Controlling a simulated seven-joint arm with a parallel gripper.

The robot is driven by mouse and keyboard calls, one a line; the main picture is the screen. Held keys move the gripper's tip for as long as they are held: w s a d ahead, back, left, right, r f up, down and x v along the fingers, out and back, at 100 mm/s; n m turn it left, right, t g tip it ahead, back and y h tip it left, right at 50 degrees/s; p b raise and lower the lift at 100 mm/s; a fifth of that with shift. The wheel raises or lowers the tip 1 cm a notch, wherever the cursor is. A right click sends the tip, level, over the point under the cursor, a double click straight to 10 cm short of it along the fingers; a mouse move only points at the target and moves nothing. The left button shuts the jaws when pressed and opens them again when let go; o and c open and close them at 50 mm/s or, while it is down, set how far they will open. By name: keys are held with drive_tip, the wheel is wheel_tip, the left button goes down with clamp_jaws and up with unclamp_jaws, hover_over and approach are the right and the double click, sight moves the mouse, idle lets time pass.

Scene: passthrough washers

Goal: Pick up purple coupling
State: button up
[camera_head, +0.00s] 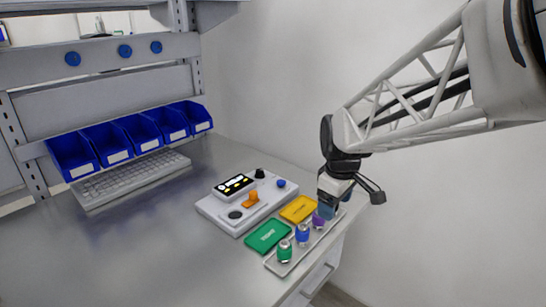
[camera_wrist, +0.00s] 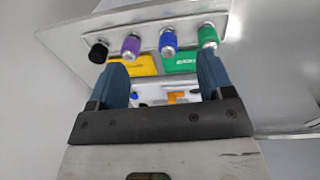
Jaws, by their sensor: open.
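The purple coupling (camera_head: 318,221) stands on a pale tray (camera_head: 277,268) at the front right of the bench, partly hidden by my gripper in the head view. In the wrist view the purple coupling (camera_wrist: 131,46) is near the top, left of centre, between a black and a blue coupling. My gripper (camera_head: 327,211) is just above that end of the tray. In the wrist view my gripper (camera_wrist: 162,75) has its two blue fingers wide apart with nothing held between them. The purple coupling lies beyond the fingertips; contact is not visible.
A blue coupling (camera_head: 303,235) and a green coupling (camera_head: 285,251) share the tray with a black one (camera_wrist: 98,53). Green (camera_head: 267,236) and yellow (camera_head: 298,209) plates lie beside it. A control box (camera_head: 215,207), keyboard (camera_head: 135,180) and blue bins (camera_head: 108,145) stand farther left.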

sight(319, 220)
drive_tip(key=w+f+n, duration=0.2)
drive_tip(key=w, duration=0.2)
drive_tip(key=w+f+n, duration=0.2)
drive_tip(key=w, duration=0.2)
drive_tip(key=w+f+n+g, duration=0.1)
drive_tip(key=w+f, duration=0.2)
drive_tip(key=w, duration=0.2)
drive_tip(key=shift+w+d+f+n, duration=0.1)
drive_tip(key=shift+d+n, duration=0.15)
drive_tip(key=shift+n, duration=0.15)
drive_tip(key=shift+f, duration=1.35)
drive_tip(key=shift+a+f, duration=0.15)
drive_tip(key=shift+f, duration=2.4)
drive_tip(key=c, duration=1.1)
